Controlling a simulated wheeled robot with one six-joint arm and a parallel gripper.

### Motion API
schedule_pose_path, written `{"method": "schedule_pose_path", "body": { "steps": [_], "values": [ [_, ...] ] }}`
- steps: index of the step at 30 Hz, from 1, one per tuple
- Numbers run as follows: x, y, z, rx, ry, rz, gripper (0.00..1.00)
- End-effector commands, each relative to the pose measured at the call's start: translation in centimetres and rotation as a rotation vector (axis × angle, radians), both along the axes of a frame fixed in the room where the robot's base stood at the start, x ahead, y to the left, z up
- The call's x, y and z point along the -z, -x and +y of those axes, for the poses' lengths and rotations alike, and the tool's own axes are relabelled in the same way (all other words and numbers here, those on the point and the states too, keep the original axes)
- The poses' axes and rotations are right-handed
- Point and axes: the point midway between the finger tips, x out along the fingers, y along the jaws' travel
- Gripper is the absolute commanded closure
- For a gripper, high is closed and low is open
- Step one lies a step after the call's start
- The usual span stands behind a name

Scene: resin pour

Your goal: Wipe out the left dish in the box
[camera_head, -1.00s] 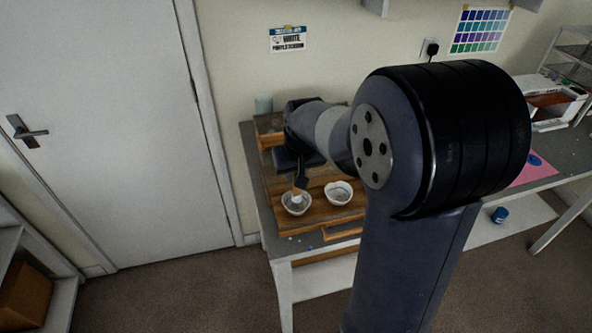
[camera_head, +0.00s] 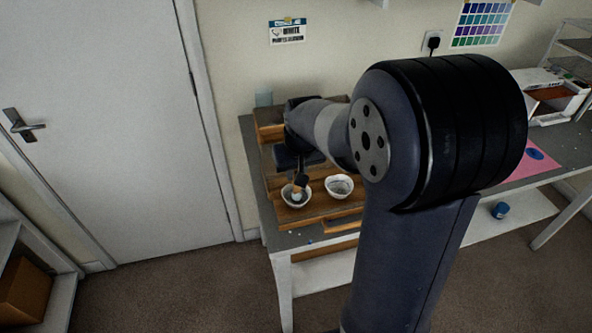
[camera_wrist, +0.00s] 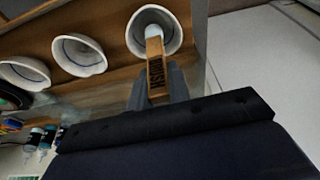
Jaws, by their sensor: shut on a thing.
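The left dish (camera_head: 287,203), a white bowl, sits in the wooden box (camera_head: 315,212) in the head view. The right dish (camera_head: 339,187) sits beside it. My gripper (camera_head: 299,181) is above the left dish, shut on the handle of a tool (camera_head: 297,192) with a pale head. In the wrist view, my gripper (camera_wrist: 160,92) holds the wooden handle (camera_wrist: 156,66), which bears dark lettering. The tool's pale head (camera_wrist: 153,32) is inside the rightmost dish (camera_wrist: 136,36); its exact contact with the dish cannot be told. Two more dishes show there, one of them nearby (camera_wrist: 80,55).
A pink sheet (camera_head: 533,166) lies on the table at right. A blue pot (camera_head: 500,211) is on the lower shelf. Small bottles (camera_wrist: 42,140) show in the wrist view. My arm hides the middle of the table.

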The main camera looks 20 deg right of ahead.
Motion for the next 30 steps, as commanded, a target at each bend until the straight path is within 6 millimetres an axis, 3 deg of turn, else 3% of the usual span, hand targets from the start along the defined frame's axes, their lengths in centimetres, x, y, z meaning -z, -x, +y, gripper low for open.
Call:
{"method": "schedule_pose_path", "body": {
  "steps": [30],
  "values": [
    [0.95,-0.60,0.23,-0.001,0.000,0.000,1.00]
  ]
}}
